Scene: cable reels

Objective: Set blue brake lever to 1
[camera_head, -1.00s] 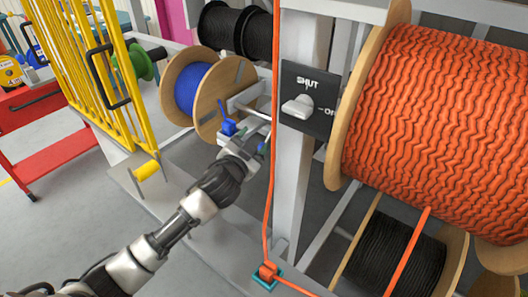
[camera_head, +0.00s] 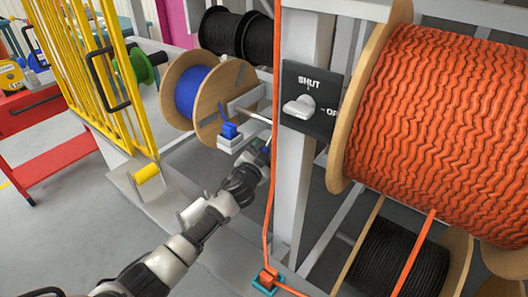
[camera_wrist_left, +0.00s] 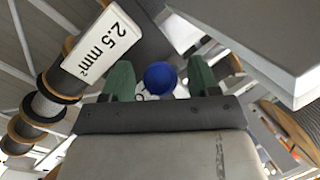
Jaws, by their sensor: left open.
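The blue brake lever (camera_head: 229,130) stands on a small white block beside the blue cable reel (camera_head: 190,92). Its blue round end (camera_wrist_left: 160,77) appears between the two green fingers in the left wrist view; I cannot tell how near it is. My left gripper (camera_head: 263,152) is open and empty, to the right of and slightly below the lever in the head view. Its tips are partly hidden by the orange cable and the post. The lever's number marks are not readable. My right gripper is not in view.
A grey post with a SHUT switch (camera_head: 300,106) and a taut orange cable (camera_head: 270,190) stand close to the right of my left gripper. The big orange reel (camera_head: 430,130) fills the right. A yellow rail gate (camera_head: 85,75) is at the left. A label reads 2.5 mm² (camera_wrist_left: 100,40).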

